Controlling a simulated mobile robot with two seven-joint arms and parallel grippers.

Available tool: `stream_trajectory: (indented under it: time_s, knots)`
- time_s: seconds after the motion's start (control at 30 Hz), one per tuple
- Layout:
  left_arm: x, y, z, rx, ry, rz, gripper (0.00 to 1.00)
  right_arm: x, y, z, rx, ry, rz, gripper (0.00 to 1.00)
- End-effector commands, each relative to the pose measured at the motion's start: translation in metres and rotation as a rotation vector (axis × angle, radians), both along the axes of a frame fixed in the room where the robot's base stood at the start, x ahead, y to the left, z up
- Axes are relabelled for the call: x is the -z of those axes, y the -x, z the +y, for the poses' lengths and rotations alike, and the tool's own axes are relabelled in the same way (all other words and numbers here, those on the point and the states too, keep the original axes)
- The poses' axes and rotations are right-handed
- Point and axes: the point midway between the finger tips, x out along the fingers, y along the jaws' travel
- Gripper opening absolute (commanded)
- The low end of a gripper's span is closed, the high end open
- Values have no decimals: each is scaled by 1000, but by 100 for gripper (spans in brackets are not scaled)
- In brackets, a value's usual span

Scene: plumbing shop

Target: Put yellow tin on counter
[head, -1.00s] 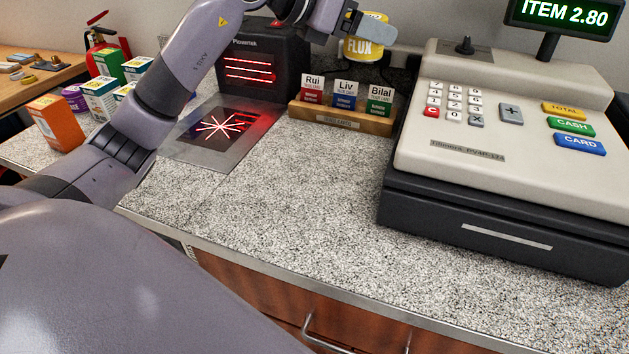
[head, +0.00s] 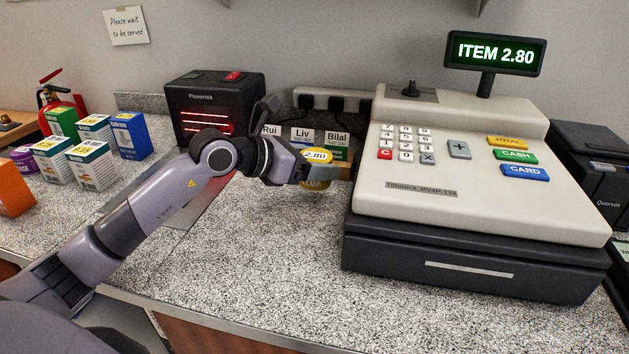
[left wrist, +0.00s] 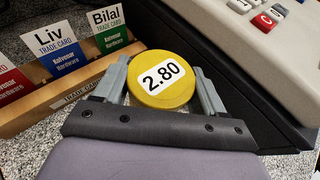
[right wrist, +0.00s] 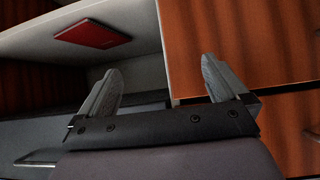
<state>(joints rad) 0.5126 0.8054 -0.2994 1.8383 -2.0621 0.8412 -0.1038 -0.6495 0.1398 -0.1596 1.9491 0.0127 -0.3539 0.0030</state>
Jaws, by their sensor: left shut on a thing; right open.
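The yellow tin (head: 316,184) is in my left gripper (head: 318,172), between the trade card holder and the cash register. In the left wrist view, the tin's round yellow lid (left wrist: 161,80) with a 2.80 label sits between the two fingers of the left gripper (left wrist: 163,85), which are shut on it. The tin looks upright; whether its base touches the counter (head: 270,245) is hidden. My right gripper (right wrist: 160,88) shows only in the right wrist view, open and empty, in front of wooden cabinet fronts and a shelf.
The cash register (head: 470,190) stands close on the right of the tin. The trade card holder (left wrist: 60,95) is close on its left. A scanner (head: 213,105) and several boxes (head: 92,165) stand further left. The counter's front middle is clear. A red flat item (right wrist: 93,33) lies on the shelf.

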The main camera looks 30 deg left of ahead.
Motion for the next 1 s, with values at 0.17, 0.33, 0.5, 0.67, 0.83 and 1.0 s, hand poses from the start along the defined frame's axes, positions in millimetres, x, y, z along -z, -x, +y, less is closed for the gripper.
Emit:
stream_trajectory:
  time_s: [0.17, 0.33, 0.5, 0.67, 0.83, 1.0]
  knots:
    - [20, 0, 0, -1, 1, 4, 34, 0, 0, 0, 0, 0, 0, 100]
    - [42, 0, 0, -2, 1, 2, 34, 0, 0, 0, 0, 0, 0, 100]
    - [42, 0, 0, -1, 0, -1, 34, 0, 0, 0, 0, 0, 0, 100]
    - [45, 0, 0, -1, 0, -1, 34, 3, 0, 0, 0, 0, 0, 100]
    - [46, 0, 0, 0, 0, 2, 96, 3, 0, 0, 0, 0, 0, 100]
    - [46, 0, 0, 0, 0, 2, 96, 3, 0, 0, 0, 0, 0, 100]
